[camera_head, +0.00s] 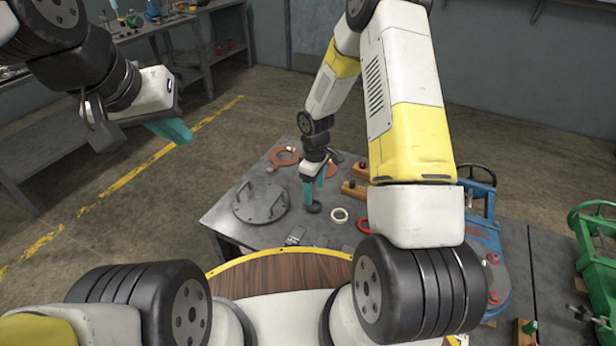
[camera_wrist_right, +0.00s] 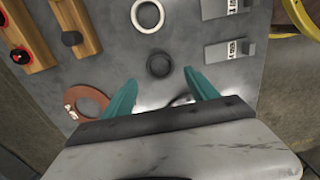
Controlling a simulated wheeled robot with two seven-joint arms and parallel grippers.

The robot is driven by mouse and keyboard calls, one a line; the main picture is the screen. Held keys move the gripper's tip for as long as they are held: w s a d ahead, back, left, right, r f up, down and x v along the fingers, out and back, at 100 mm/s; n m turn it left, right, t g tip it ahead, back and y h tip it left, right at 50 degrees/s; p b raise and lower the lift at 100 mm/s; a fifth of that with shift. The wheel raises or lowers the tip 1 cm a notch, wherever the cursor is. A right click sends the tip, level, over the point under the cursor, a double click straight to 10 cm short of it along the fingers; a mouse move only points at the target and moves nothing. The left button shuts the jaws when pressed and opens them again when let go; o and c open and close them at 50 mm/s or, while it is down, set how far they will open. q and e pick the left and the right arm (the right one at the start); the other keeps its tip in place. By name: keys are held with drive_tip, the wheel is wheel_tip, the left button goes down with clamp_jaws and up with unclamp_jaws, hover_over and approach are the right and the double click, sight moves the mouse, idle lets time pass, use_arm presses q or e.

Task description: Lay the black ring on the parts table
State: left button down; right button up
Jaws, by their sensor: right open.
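The black ring (camera_head: 314,208) lies on the grey parts table (camera_head: 322,234), just below my right gripper's fingertips. In the right wrist view the black ring (camera_wrist_right: 160,65) lies flat on the table top, beyond the open fingers and clear of both. My right gripper (camera_head: 313,192) is open and empty, pointing down with teal fingers; its two fingertips (camera_wrist_right: 165,84) stand apart in the wrist view. My left gripper (camera_head: 172,131) is raised off to the left, away from the table; the gap between its fingers cannot be made out.
A white ring (camera_head: 339,215) and a red ring (camera_head: 364,226) lie to the right. A grey disc with handles (camera_head: 260,201) lies left, a copper-coloured ring (camera_head: 284,157) behind. A green valve (camera_head: 598,240) stands far right.

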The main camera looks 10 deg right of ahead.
drive_tip(key=s+d+r+m+t, duration=0.1)
drive_tip(key=s+r+m, duration=0.15)
drive_tip(key=r, duration=1.05)
drive_tip(key=s+d+r+m+t, duration=0.2)
drive_tip(key=s+r, duration=0.2)
drive_tip(key=r, duration=0.9)
drive_tip(key=s+r+m+t+y, duration=0.1)
drive_tip(key=s+r+m, duration=0.2)
drive_tip(key=s+r, duration=0.3)
drive_tip(key=s+r+m+t+y, duration=0.1)
drive_tip(key=s+r, duration=0.4)
drive_tip(key=s, duration=0.5)
drive_tip(key=shift+s+r+m+t, duration=0.35)
drive_tip(key=shift+m+t, duration=0.25)
drive_tip(key=shift+m, duration=0.45)
